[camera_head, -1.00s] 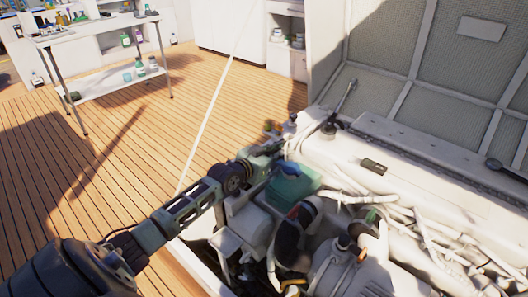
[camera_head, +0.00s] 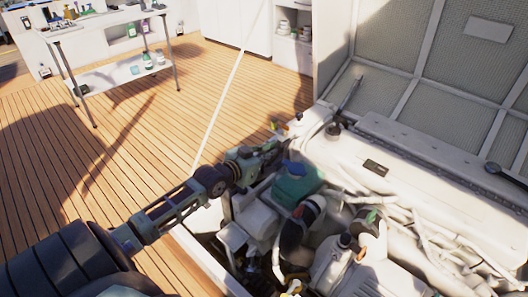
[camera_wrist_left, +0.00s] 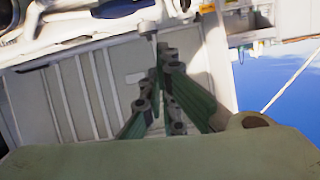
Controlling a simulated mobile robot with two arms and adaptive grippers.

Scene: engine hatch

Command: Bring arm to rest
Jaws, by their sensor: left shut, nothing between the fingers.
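My left arm comes in from the lower left in the head view. My left gripper (camera_head: 272,148) is at its end, over the near-left edge of the engine hatch, beside the green tank with a blue cap (camera_head: 298,184). In the left wrist view the green fingers of my left gripper (camera_wrist_left: 165,65) come together, with nothing seen between them. The white engine (camera_head: 335,215) with its hoses lies to the right of the gripper. My right gripper is not in view.
The raised hatch lid (camera_head: 450,65) stands at the back right. A white table with bottles (camera_head: 110,20) stands on the wooden deck (camera_head: 130,130) at the upper left. The deck left of my arm is mostly clear. A thin white pole (camera_head: 224,100) crosses the view.

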